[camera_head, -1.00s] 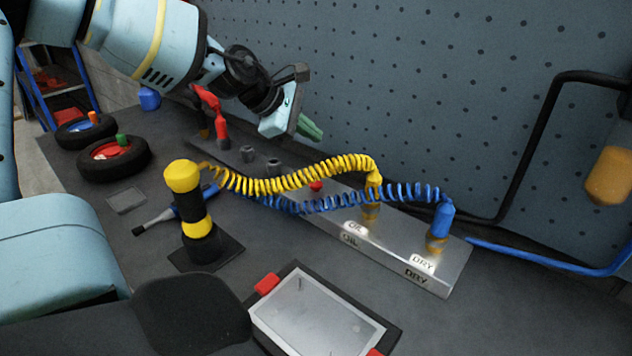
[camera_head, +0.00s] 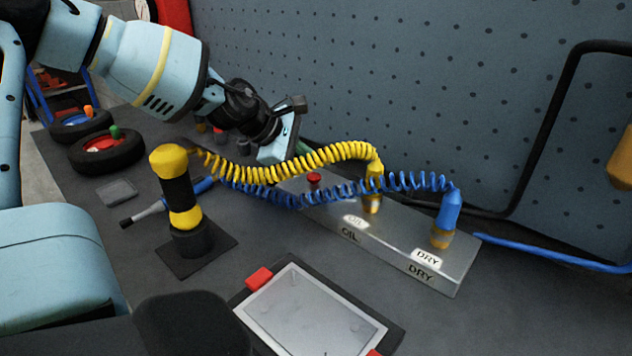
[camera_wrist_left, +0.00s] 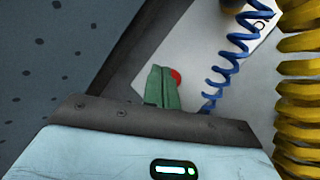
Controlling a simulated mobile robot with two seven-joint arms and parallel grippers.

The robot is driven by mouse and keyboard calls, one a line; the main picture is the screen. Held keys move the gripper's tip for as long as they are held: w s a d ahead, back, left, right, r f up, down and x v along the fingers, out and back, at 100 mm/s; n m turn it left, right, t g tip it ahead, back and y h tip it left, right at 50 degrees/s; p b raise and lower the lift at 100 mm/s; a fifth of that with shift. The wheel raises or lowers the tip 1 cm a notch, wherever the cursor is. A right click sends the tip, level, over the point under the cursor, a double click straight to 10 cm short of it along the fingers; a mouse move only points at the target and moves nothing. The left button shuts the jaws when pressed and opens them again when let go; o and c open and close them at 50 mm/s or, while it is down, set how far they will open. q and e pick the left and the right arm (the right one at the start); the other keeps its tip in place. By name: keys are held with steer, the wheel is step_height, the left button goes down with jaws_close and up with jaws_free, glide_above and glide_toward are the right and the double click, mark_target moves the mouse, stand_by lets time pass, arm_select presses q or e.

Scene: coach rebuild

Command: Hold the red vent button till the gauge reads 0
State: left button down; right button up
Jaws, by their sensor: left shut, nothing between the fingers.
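The red vent button (camera_head: 314,180) stands on the grey metal manifold block (camera_head: 385,235), behind the coiled hoses. In the left wrist view the red button (camera_wrist_left: 176,76) is partly hidden behind my green fingertips. My left gripper (camera_head: 303,148) is shut and empty, its green fingers above and just behind the button and partly hidden by the yellow coil. In the left wrist view the shut left gripper (camera_wrist_left: 162,86) points at the button. I cannot tell whether it touches. No gauge shows in either view. My right gripper is not in view.
A yellow coiled hose (camera_head: 330,155) and a blue coiled hose (camera_head: 410,182) arch over the block near the button. A yellow-and-black tool (camera_head: 178,190) stands in front, beside a grey tray (camera_head: 310,315). Tyres (camera_head: 108,150) lie at the left. A pegboard wall is behind.

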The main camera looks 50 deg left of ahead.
arm_select(q)
steer(key=shift+f, duration=0.25)
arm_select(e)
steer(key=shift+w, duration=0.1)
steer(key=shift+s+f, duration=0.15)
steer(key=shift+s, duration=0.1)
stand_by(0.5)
arm_select(q)
steer(key=shift+f, duration=0.15)
stand_by(0.9)
steer(key=shift+f+b, duration=0.25)
steer(key=shift+b, duration=0.1)
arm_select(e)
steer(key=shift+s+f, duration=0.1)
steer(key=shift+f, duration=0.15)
